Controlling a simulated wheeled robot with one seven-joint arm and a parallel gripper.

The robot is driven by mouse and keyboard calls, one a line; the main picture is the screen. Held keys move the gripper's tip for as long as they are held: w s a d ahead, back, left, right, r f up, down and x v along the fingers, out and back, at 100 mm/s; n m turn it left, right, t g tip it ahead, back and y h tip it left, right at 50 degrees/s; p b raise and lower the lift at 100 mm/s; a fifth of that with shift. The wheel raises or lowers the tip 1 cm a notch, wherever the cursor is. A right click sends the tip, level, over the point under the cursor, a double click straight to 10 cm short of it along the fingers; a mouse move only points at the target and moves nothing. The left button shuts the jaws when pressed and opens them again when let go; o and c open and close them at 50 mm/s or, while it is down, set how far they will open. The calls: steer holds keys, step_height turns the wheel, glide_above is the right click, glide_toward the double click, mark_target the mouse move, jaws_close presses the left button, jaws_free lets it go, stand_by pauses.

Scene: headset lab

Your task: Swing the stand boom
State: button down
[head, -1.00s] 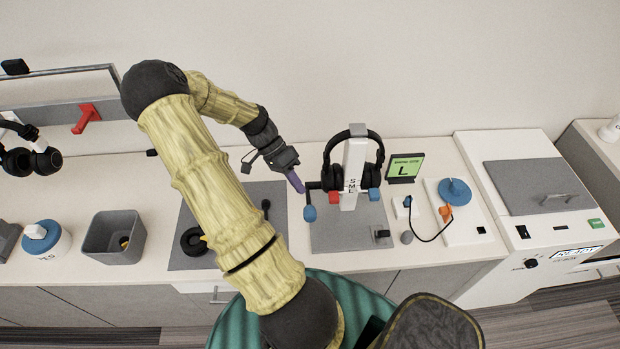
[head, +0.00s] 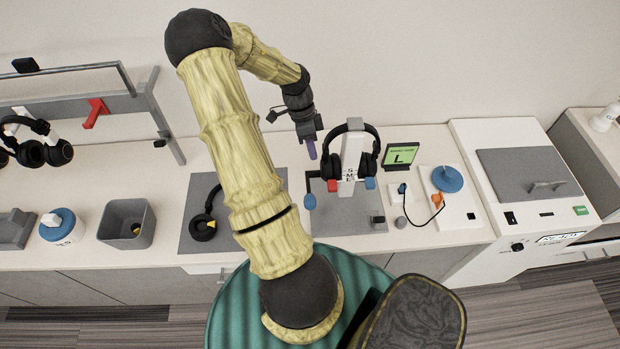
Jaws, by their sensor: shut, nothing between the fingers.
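The headset stand (head: 349,165) has a white post with a black headset (head: 331,145) hung over it. A dark boom (head: 314,174) reaches out to the left of the post and ends in a hanging blue knob (head: 309,201). My gripper (head: 312,152) points down with its purple fingertips together and empty. It is above the boom in the picture, left of the headset, with a visible gap to the blue knob. I cannot tell its exact depth relative to the boom.
A green sign (head: 401,156) marked L stands right of the stand. A white board (head: 446,205) with a blue disc and cable is farther right. A grey bin (head: 128,222) and another headset (head: 203,227) lie left. The wall is close behind.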

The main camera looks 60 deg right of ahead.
steer(key=p, duration=0.3)
glide_above(309, 187)
steer(key=s+d, duration=0.2)
step_height(309, 187, down, 7)
steer(key=shift+w+a+f+p, duration=0.35)
steer(key=shift+w+f+p, duration=0.1)
steer(key=shift+f, duration=0.15)
steer(key=shift+w+a+f+p, duration=0.35)
steer(key=shift+w+f, duration=0.1)
steer(key=shift+f, duration=0.15)
steer(key=shift+w+a+f, duration=0.2)
steer(key=shift+a+f, duration=0.1)
steer(key=shift+f, duration=0.05)
steer(key=shift+s, duration=0.1)
steer(key=shift+s+d, duration=0.15)
steer(key=shift+f, duration=0.1)
